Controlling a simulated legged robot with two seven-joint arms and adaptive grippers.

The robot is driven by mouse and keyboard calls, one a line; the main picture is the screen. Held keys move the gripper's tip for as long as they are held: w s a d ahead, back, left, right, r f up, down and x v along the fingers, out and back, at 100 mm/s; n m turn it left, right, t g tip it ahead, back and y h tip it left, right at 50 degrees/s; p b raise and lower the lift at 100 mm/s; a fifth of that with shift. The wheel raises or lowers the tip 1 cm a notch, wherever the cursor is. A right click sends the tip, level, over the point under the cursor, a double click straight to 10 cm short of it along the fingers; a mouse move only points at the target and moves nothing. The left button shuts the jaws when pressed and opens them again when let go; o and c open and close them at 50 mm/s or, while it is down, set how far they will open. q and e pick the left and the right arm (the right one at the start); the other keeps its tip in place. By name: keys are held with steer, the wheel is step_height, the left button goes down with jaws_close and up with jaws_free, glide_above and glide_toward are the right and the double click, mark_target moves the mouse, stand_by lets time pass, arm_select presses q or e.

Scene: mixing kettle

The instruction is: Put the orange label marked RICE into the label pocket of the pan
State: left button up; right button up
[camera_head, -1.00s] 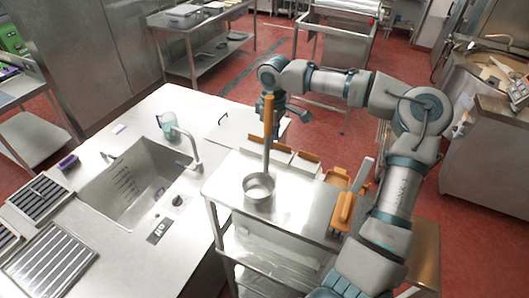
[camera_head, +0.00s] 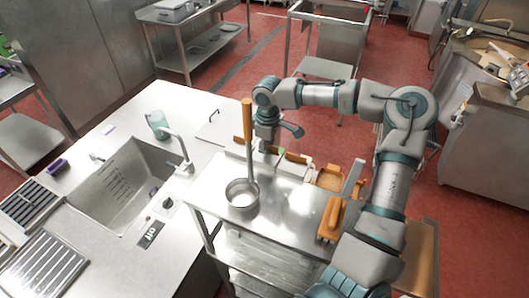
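A round metal pan (camera_head: 241,194) stands on the steel cart top, with a long wooden-coloured handle (camera_head: 247,125) rising upright from it. My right gripper (camera_head: 279,143) is behind and to the right of the pan, apart from it, low over the row of orange-edged white pieces at the cart's back edge. Its fingers are small and partly overlapped, so I cannot tell how far they are apart or whether anything is between them. I cannot make out the RICE label or the label pocket. My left gripper is out of view.
The steel cart top (camera_head: 284,213) is clear in the middle. An orange tray (camera_head: 330,178) and an orange-handled utensil (camera_head: 332,216) lie at its right. A sink (camera_head: 125,190) and a clear jug (camera_head: 158,124) are on the counter at left.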

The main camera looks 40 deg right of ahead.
steer(key=shift+s+d+f, duration=0.15)
steer(key=shift+d+f, duration=0.1)
steer(key=shift+d, duration=0.45)
jaws_close()
steer(key=shift+s+a+r, duration=0.1)
steer(key=shift+a+r, duration=0.05)
steer(key=shift+a, duration=0.55)
steer(key=shift+d+r, duration=0.25)
